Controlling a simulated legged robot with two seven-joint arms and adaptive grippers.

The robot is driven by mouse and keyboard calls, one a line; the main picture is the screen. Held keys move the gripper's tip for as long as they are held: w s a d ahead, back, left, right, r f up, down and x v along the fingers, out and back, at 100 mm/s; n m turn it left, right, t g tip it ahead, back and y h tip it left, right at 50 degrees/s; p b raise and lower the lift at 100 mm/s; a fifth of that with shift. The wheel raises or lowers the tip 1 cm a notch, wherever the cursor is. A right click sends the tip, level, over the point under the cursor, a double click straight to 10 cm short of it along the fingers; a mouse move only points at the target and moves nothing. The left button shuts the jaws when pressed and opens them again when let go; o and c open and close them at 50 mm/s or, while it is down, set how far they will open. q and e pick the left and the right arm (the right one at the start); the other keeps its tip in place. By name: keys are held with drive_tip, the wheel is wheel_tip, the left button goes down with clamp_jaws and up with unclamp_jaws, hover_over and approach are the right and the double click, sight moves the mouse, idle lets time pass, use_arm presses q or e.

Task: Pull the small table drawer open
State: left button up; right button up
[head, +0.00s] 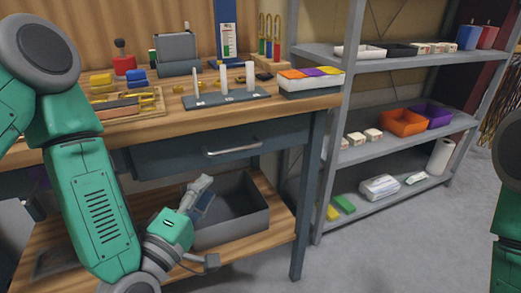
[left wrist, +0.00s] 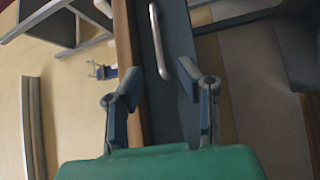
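The small table drawer (head: 180,157) is a blue-grey front under the wooden worktop, and it looks closed. Its silver bar handle (head: 232,148) is in clear view. In the left wrist view the handle (left wrist: 159,45) runs lengthwise ahead of my fingers, its near end about midway between the tips, with the drawer front (left wrist: 182,60) behind it. My left gripper (head: 200,188) is below and a little left of the handle in the head view. It is open and empty (left wrist: 171,88), and I see no contact with the handle. My right gripper is out of view.
The worktop (head: 170,122) above the drawer holds trays and tools. A grey open bin (head: 235,225) stands on the lower shelf below my left gripper. A table leg (head: 308,200) is to the right, then a grey shelf rack (head: 385,205). The floor in front is clear.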

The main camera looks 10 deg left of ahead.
sight(239, 147)
use_arm(q)
drive_tip(key=p+x, duration=0.2)
drive_tip(key=x, duration=1.1)
drive_tip(key=shift+r+p, duration=0.1)
drive_tip(key=shift+p, duration=0.3)
drive_tip(key=shift+w, duration=0.15)
drive_tip(key=shift+d+r, duration=0.1)
drive_tip(key=shift+d, duration=0.4)
drive_tip(key=c, duration=0.7)
clamp_jaws()
